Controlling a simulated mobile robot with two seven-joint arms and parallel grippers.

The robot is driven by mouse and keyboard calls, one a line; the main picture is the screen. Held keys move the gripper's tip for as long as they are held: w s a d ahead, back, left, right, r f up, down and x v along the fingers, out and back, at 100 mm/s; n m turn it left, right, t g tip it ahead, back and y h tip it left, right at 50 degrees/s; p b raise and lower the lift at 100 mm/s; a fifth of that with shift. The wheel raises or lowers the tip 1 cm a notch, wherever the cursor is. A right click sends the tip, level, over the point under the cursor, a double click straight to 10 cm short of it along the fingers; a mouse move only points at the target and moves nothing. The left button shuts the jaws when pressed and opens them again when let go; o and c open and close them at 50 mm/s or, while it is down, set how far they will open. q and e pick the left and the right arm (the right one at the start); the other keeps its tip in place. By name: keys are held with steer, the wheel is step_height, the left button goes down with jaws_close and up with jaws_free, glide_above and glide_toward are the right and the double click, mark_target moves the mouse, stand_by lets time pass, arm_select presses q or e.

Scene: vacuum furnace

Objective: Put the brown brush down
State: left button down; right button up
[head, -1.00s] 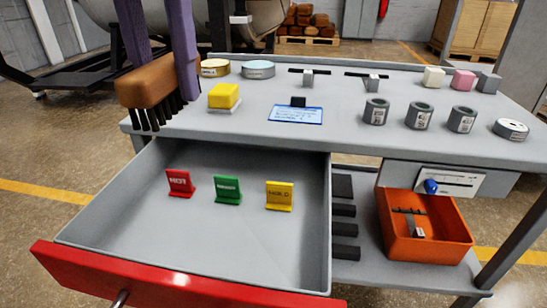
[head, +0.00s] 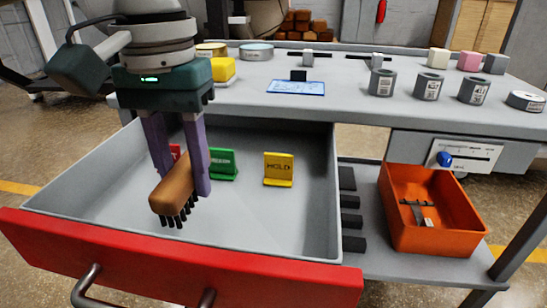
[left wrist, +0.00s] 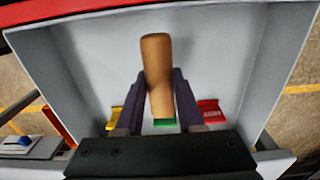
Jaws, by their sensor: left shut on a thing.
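The brown brush (head: 172,192) has a wooden back and dark bristles pointing down. My left gripper (head: 184,188) is shut on it, with one purple finger on each side. It holds the brush inside the open grey drawer (head: 110,208), in the drawer's left part and in front of the signs. I cannot tell whether the bristles touch the drawer floor. In the left wrist view the brush (left wrist: 157,70) lies lengthwise between the fingers (left wrist: 160,98), over the drawer. My right gripper is in no view.
A red sign (head: 175,152), partly hidden by my gripper, a green sign (head: 222,164) and a yellow sign (head: 278,169) stand in the drawer. The drawer's front right floor is clear. An orange bin (head: 433,210) sits on the lower shelf. Rolls and blocks stand on the tabletop (head: 340,98).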

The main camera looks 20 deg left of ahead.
mark_target(191, 203)
arm_select(q)
step_height(191, 203, down, 4)
steer(key=shift+f+b, duration=0.25)
steer(key=shift+b, duration=0.35)
steer(key=c, duration=0.5)
jaws_free()
steer(key=shift+r, duration=0.25)
step_height(191, 203, up, 12)
steer(key=p, duration=0.4)
steer(key=shift+f+p, duration=0.15)
steer(key=shift+p, duration=0.2)
